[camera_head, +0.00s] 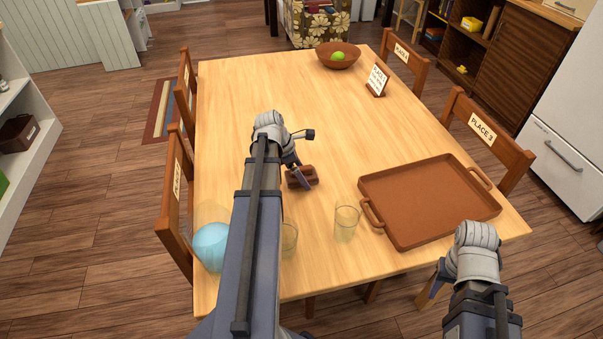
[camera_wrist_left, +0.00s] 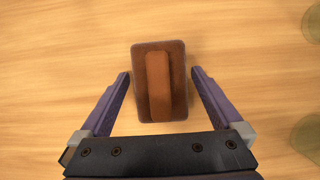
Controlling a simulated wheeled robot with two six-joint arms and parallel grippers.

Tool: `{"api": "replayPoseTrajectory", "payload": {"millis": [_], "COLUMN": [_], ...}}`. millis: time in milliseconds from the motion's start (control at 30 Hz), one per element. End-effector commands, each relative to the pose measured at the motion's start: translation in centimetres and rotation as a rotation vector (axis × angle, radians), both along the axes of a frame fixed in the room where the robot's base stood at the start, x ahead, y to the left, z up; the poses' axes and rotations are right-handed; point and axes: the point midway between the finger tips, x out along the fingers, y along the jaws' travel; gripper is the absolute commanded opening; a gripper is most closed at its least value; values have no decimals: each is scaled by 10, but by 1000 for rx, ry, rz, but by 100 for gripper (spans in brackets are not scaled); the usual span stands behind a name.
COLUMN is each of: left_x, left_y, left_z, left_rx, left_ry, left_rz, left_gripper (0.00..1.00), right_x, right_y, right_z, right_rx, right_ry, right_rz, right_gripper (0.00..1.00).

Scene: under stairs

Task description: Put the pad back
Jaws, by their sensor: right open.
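The pad (camera_head: 306,172) is a small brown block with a raised lighter grip bar along its middle. It lies on the wooden table (camera_head: 330,120), left of the tray. In the left wrist view the pad (camera_wrist_left: 178,100) lies between the fingers of my left gripper (camera_wrist_left: 160,74), which is open. A narrow gap shows on each side of the pad. In the head view the left arm partly hides this gripper (camera_head: 298,178). My right gripper (camera_head: 427,296) is open and empty, off the table's near edge at the lower right.
A brown tray (camera_head: 430,200) with handles lies empty at the right. Two clear glasses (camera_head: 346,222) (camera_head: 289,239) and a light blue round object (camera_head: 211,246) stand near the front. A bowl (camera_head: 328,58) and a sign (camera_head: 377,79) stand at the back. Chairs surround the table; its middle is clear.

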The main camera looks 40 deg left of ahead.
Motion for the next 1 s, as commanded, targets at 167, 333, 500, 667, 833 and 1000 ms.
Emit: {"api": "replayPoseTrajectory", "payload": {"millis": [167, 333, 500, 667, 833, 1000], "left_x": [0, 0, -4, -11, -19, -28], "left_y": [0, 0, 3, 9, 15, 22], "left_z": [0, 6, 21, 43, 70, 95], "left_rx": [0, 0, 0, 0, -1, 0], "left_ry": [0, 0, 0, 0, 0, 0], "left_rz": [0, 0, 1, 1, 2, 1], "left_gripper": [100, 100, 100, 100, 100, 100], "right_x": [0, 0, 0, 0, 0, 0], "right_y": [0, 0, 0, 0, 0, 0], "right_z": [0, 6, 21, 43, 70, 95], "right_rx": [0, 0, 0, 0, 0, 0], "right_ry": [0, 0, 0, 0, 0, 0], "right_rz": [0, 0, 0, 0, -1, -1], "right_gripper": [50, 50, 50, 50, 50, 50]}}
